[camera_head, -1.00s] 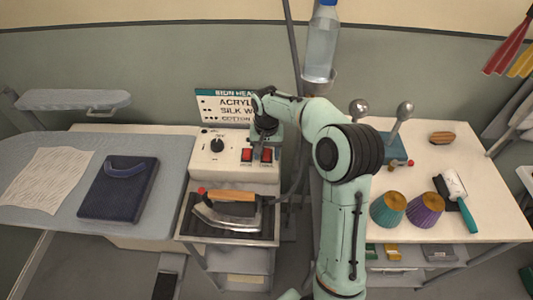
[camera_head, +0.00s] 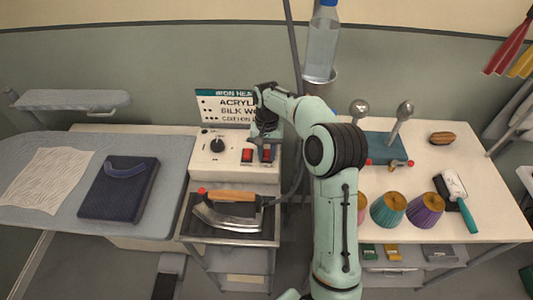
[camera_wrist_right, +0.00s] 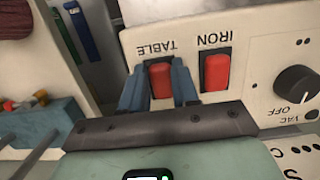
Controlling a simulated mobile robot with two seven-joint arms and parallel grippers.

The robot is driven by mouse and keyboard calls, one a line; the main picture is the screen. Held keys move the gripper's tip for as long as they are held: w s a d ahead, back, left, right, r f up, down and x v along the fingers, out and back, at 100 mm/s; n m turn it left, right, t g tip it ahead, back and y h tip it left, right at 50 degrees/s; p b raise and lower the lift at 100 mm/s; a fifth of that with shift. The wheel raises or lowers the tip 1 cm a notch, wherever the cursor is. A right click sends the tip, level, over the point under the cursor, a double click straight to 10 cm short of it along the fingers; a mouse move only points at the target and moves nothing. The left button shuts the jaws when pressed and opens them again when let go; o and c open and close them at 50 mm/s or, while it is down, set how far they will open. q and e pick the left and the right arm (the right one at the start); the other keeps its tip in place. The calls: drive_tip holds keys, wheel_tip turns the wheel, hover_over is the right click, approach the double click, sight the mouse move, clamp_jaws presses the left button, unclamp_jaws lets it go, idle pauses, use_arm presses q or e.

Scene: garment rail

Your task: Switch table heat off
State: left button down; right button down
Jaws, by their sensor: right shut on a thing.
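The control box (camera_head: 215,165) stands on the ironing station, with a round dial and two red rocker switches. The IRON switch (camera_head: 247,155) is on the left in the head view. The TABLE switch (camera_head: 267,154) is beside it, partly covered by my right gripper (camera_head: 266,145). In the right wrist view, the fingers of my right gripper (camera_wrist_right: 160,86) sit on both sides of the red TABLE switch (camera_wrist_right: 160,79) and are shut on it. The IRON switch (camera_wrist_right: 215,72) is untouched beside it. I cannot tell the switch's on or off position. My left gripper is not in view.
An iron (camera_head: 228,210) with a wooden handle rests on its tray in front of the box. A cable runs up from it. A lettered sign (camera_head: 222,104) stands behind the box.

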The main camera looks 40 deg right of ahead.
sight(267, 150)
drive_tip(key=shift+w+d+r+g+y, duration=0.1)
drive_tip(key=shift+w+d+g+y, duration=0.05)
drive_tip(key=shift+g+y, duration=0.25)
drive_tip(key=c, duration=0.8)
unclamp_jaws()
drive_tip(key=shift+c, duration=0.2)
drive_tip(key=v, duration=1.2)
